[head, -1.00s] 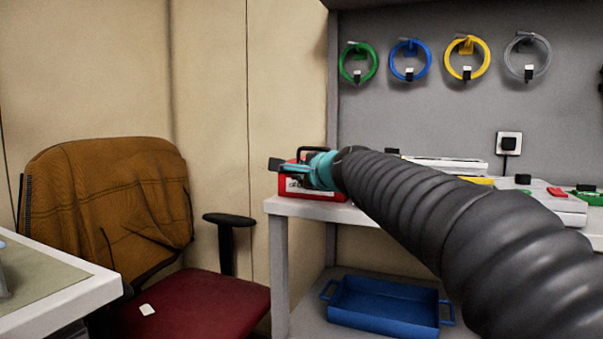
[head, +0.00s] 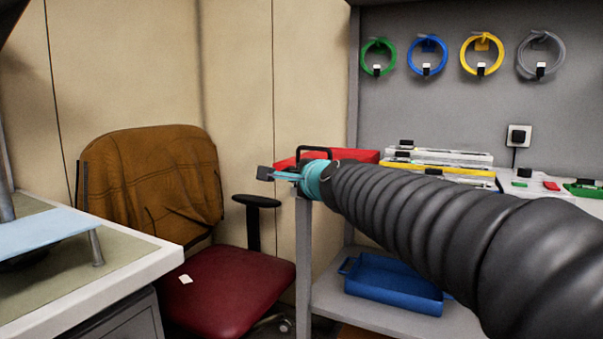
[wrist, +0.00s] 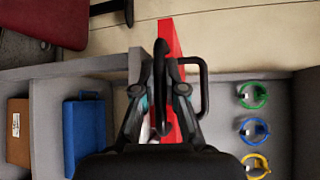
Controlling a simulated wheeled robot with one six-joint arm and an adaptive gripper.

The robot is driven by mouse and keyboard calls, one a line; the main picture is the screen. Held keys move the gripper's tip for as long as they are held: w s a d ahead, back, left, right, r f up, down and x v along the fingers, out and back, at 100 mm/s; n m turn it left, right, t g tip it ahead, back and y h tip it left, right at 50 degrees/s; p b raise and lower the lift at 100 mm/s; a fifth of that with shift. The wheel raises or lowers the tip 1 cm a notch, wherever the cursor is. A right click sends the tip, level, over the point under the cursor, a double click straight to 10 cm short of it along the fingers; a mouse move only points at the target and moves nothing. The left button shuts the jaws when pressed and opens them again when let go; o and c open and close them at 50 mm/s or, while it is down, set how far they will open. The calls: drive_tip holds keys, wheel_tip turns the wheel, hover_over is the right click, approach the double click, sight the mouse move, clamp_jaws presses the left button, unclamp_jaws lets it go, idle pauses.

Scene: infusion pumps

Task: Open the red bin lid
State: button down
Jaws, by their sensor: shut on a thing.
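The red bin (head: 352,155) is at the left end of the grey worktop, partly hidden behind my gripper. In the wrist view its red surface (wrist: 170,35) shows as a narrow strip beyond and between the fingers. My gripper (head: 268,173) is at the near left side of the red bin. In the wrist view the gripper (wrist: 160,50) is shut with its fingertips close together over the red strip. The contact itself is hidden by the fingers. A black loop (head: 317,148) stands just above my gripper. I cannot tell how far the lid is raised.
White and yellow devices (head: 440,158) lie right of the bin. A blue tray (head: 395,285) is on the lower shelf. A chair (head: 225,290) stands left of the bench. A white table (head: 130,235) is at the near left. Coloured coils (head: 428,55) hang on the back panel.

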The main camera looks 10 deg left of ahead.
drive_tip(key=c, duration=1.2)
unclamp_jaws()
drive_tip(key=shift+w, duration=0.1)
drive_tip(key=v, duration=1.2)
